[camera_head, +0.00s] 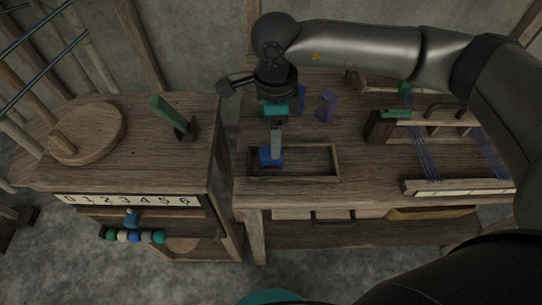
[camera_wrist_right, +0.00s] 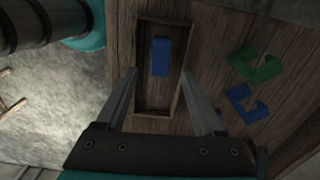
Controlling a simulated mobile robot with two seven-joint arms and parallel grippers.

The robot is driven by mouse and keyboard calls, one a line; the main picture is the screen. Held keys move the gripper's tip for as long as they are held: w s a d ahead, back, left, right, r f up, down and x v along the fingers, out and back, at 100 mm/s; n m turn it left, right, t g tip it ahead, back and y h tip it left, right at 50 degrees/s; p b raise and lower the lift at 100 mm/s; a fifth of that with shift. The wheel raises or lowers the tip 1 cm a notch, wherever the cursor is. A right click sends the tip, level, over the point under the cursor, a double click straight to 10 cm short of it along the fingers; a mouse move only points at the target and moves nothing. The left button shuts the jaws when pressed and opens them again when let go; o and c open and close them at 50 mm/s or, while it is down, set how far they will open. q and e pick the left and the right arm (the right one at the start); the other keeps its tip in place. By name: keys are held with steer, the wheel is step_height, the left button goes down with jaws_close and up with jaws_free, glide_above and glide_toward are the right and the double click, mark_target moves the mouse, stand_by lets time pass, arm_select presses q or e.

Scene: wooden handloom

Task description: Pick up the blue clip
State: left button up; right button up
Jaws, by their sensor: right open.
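A blue clip (camera_head: 271,158) lies at the left end of a shallow wooden tray (camera_head: 339,165). It also shows in the right wrist view (camera_wrist_right: 160,57) as a narrow upright block shape. My right gripper (camera_head: 276,148) points down above the tray and partly covers the clip in the head view. In the wrist view its fingers (camera_wrist_right: 157,74) are spread apart with nothing held between them, and the clip appears just beyond the tips. A second blue piece (camera_head: 300,97) stands behind the tray; the wrist view shows a blue C-shaped piece (camera_wrist_right: 243,103) outside it. My left gripper is not in view.
A green C-shaped clip (camera_wrist_right: 257,68) lies beside the tray in the wrist view. A purple clip (camera_head: 327,105) stands behind the tray. A loom frame with blue threads (camera_head: 420,135) is at right. A cabinet with a green-handled lever (camera_head: 170,113) stands at left, across a narrow gap.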

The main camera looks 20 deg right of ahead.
mark_target(265, 152)
steer(key=f, duration=0.4)
steer(key=f+b, duration=0.1)
steer(key=f, duration=0.1)
steer(key=shift+w+a+f, duration=0.1)
steer(key=shift+a+f, duration=0.1)
steer(key=shift+a, duration=0.15)
jaws_close()
stand_by(0.3)
